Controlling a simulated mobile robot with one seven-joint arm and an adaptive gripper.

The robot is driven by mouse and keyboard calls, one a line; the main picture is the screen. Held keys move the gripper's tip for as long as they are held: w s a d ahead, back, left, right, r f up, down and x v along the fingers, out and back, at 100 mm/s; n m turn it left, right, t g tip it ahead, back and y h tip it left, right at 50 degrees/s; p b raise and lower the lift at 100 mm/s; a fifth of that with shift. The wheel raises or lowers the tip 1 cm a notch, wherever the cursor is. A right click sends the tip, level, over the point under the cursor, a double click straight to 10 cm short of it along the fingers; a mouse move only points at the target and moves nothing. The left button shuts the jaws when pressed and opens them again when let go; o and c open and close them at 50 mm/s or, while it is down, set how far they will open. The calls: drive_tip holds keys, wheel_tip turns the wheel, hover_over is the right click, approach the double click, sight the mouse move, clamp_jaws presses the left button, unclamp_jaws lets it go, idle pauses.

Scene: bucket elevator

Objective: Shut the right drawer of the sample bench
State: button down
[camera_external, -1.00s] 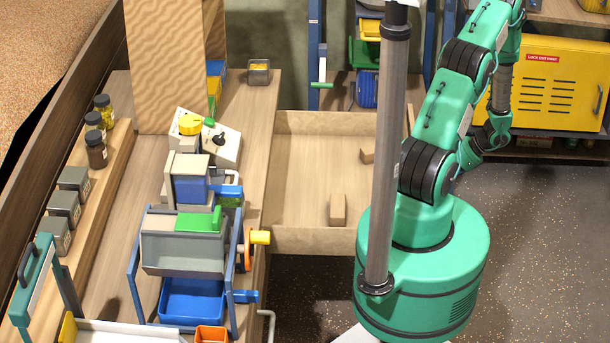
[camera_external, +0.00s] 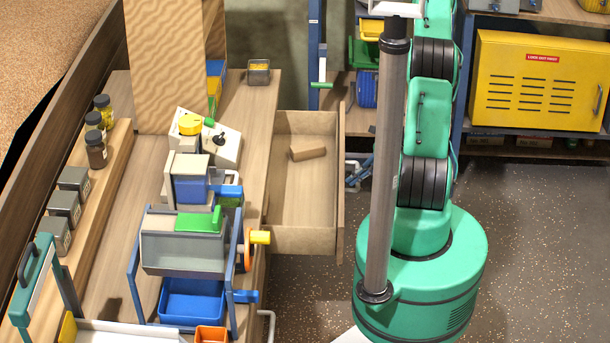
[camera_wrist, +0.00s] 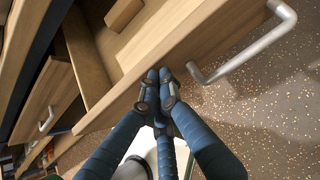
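The right drawer (camera_external: 290,238) of the sample bench is wooden and stands partly open, sticking out from the bench's right side. A small wooden block (camera_external: 308,153) lies in it; a block (camera_wrist: 122,14) also shows in the wrist view. The drawer front (camera_wrist: 190,50) crosses the wrist view, with its metal bar handle (camera_wrist: 245,50) to the right. My gripper (camera_wrist: 161,78) has its dark blue fingers brought together, with the tips at the drawer front, left of the handle; contact looks likely. In the external view my gripper (camera_external: 360,172) is partly hidden behind my column.
The bench top (camera_external: 245,110) holds a blue and grey machine (camera_external: 185,245) and several jars. A yellow cabinet (camera_external: 540,80) stands at the back right. Another handle (camera_wrist: 46,120) shows at the left of the wrist view.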

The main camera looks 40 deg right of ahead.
drive_tip(key=w+a+b, duration=0.3)
drive_tip(key=w+a, duration=1.4)
drive_tip(key=shift+s+d, duration=0.15)
drive_tip(key=s+d+f+p+v, duration=0.1)
drive_tip(key=f+p+v, duration=0.1)
drive_tip(key=v, duration=1)
drive_tip(key=shift+s+d+r, duration=0.35)
drive_tip(key=shift+s, duration=0.05)
